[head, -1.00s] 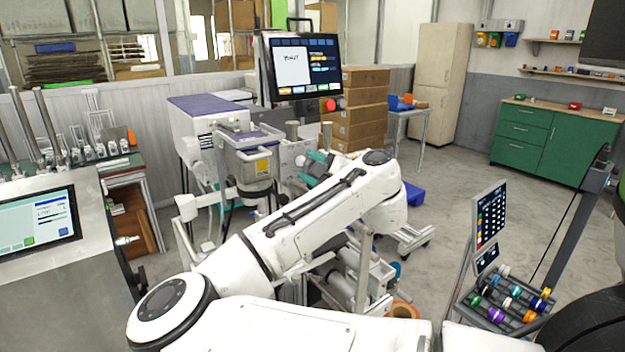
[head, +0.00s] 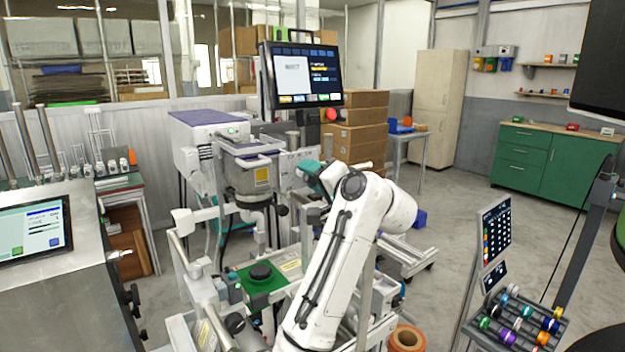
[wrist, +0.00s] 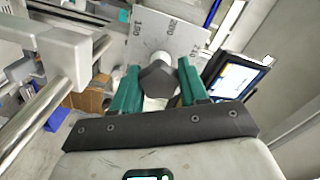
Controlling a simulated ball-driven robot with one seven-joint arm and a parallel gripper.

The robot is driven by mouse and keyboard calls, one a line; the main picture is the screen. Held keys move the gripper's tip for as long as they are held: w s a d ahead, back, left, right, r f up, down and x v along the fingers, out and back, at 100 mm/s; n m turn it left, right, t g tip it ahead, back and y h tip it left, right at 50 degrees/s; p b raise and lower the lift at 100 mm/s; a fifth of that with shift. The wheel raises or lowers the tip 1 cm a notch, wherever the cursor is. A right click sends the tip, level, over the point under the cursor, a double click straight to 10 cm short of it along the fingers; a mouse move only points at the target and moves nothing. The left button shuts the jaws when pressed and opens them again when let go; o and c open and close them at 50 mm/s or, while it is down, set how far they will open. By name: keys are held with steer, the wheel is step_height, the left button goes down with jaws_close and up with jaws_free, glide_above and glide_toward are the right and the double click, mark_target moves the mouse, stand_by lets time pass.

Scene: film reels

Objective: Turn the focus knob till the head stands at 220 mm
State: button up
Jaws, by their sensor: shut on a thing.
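In the wrist view, the focus knob (wrist: 157,81) is a dark grey faceted knob on a pale shaft. My gripper (wrist: 155,88) has its green fingers on either side of the knob, shut on it. I cannot make out a pointer or the head's reading.
A monitor (head: 305,75) with a red button (head: 332,114) stands above the machine. A green block with a black cap (head: 261,272) lies low in front. A rack of coloured rolls (head: 518,320) stands at the right. Open floor (head: 450,200) lies behind it.

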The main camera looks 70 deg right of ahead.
steer(key=shift+o, duration=0.4)
steer(key=r+n, duration=0.1)
steer(key=n, duration=0.1)
steer(key=n+p, duration=0.1)
steer(key=n, duration=0.1)
steer(key=shift+r+n, duration=0.3)
steer(key=shift+r, duration=0.1)
steer(key=shift+n, duration=0.4)
steer(key=shift+c, duration=0.2)
steer(key=shift+d+n, duration=0.1)
steer(key=shift+n, duration=0.2)
jaws_close()
jaws_free()
steer(key=shift+w+a+f, duration=0.1)
steer(key=shift+a+f, duration=0.1)
steer(key=shift+a, duration=0.15)
steer(key=o, duration=1)
steer(key=shift+d+f, duration=0.2)
steer(key=shift+f, duration=0.1)
